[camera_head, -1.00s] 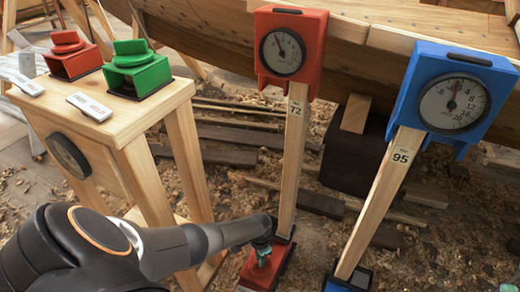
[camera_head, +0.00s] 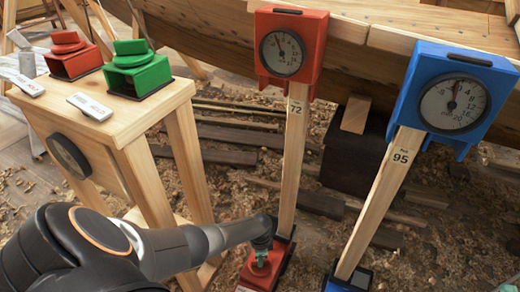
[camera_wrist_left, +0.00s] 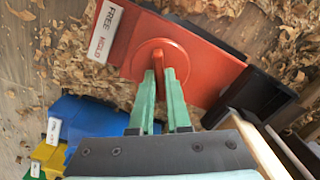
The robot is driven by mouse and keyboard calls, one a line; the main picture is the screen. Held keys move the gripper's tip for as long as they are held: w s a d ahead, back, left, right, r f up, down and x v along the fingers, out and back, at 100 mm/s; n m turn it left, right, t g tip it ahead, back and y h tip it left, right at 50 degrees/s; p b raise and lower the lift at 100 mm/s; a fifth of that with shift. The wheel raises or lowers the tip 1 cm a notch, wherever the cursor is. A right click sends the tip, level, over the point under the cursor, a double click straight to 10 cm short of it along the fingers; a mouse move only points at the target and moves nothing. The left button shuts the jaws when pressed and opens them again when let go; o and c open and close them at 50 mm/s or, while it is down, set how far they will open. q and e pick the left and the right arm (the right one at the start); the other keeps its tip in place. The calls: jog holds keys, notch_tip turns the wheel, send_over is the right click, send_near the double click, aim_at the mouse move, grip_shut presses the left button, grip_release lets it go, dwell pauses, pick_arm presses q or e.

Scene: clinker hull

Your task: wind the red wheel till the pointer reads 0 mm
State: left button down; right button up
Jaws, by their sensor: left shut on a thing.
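The red wheel (camera_wrist_left: 143,62) is a round red disc with a raised grip bar, on a red base in the left wrist view. It shows small at the foot of the red post (camera_head: 293,160) in the head view (camera_head: 260,272). My left gripper (camera_wrist_left: 167,76) has green fingers shut on the wheel's bar; in the head view it reaches down to the wheel (camera_head: 262,257). The red dial (camera_head: 283,53) tops the post marked 72. Its pointer leans up and slightly left; its exact reading is too small to tell. My right gripper is out of view.
A blue dial (camera_head: 453,103) stands on a post marked 95 at the right. A wooden stand (camera_head: 135,115) at the left carries a red block (camera_head: 72,62) and a green block (camera_head: 137,75). A white FREE/HOLD plate (camera_wrist_left: 110,30) lies beside the wheel. Planks and shavings cover the ground.

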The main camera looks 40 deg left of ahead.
pick_arm(q)
jog(key=m, duration=0.3)
jog(key=shift+m, duration=1.9)
jog(key=c, duration=0.9)
grip_release()
notch_tip(320, 180, up, 12)
jog(key=p, duration=0.9)
jog(key=shift+r, duration=0.25)
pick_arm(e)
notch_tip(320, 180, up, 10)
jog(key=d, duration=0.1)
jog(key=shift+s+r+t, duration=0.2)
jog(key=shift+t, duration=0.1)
